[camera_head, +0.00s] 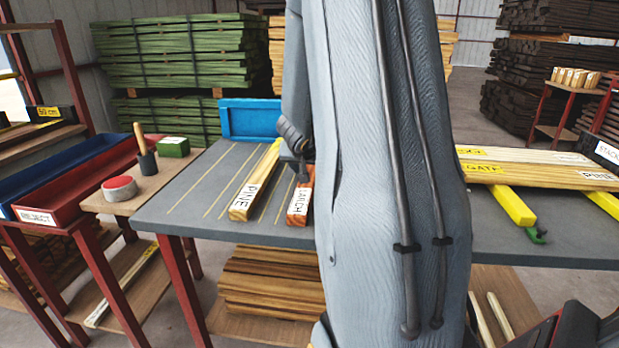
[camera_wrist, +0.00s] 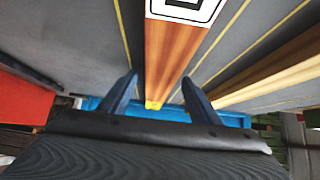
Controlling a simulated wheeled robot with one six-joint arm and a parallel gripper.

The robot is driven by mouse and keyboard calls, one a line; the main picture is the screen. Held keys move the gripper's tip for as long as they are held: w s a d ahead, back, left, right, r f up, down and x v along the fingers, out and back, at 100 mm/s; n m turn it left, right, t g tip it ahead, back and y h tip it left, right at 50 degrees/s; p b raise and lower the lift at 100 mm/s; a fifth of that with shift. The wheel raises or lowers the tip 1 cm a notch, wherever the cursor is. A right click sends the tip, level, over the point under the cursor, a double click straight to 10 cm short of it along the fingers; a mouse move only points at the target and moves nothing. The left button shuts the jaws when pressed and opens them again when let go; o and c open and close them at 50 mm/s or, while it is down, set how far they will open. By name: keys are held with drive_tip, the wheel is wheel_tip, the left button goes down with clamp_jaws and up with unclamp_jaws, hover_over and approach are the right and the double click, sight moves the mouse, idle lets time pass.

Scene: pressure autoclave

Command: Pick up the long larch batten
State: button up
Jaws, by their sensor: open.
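The larch batten (camera_head: 306,183) is reddish brown with a white LARCH label on its near end. It lies on the grey table in the head view, its far part hidden behind my arm. In the wrist view the batten (camera_wrist: 172,48) runs down the middle to a yellow far end. My gripper (camera_wrist: 160,79) is open and empty, its two dark fingers on either side of the batten in the picture. I cannot tell how far above it they are. In the head view my gripper (camera_head: 301,166) is over the batten, partly hidden by my arm.
A paler batten labelled PINE (camera_head: 256,188) lies parallel to the left. A blue tray (camera_head: 249,119) stands at the table's back edge. More labelled boards (camera_head: 540,166) lie on yellow bars at right. A red bin (camera_head: 80,190) stands at far left. Grey table (camera_head: 190,206) left of the pine is clear.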

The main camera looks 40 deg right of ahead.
drive_tip(key=shift+d, duration=0.1)
drive_tip(key=shift+c, duration=0.4)
clamp_jaws()
drive_tip(key=shift+w, duration=0.1)
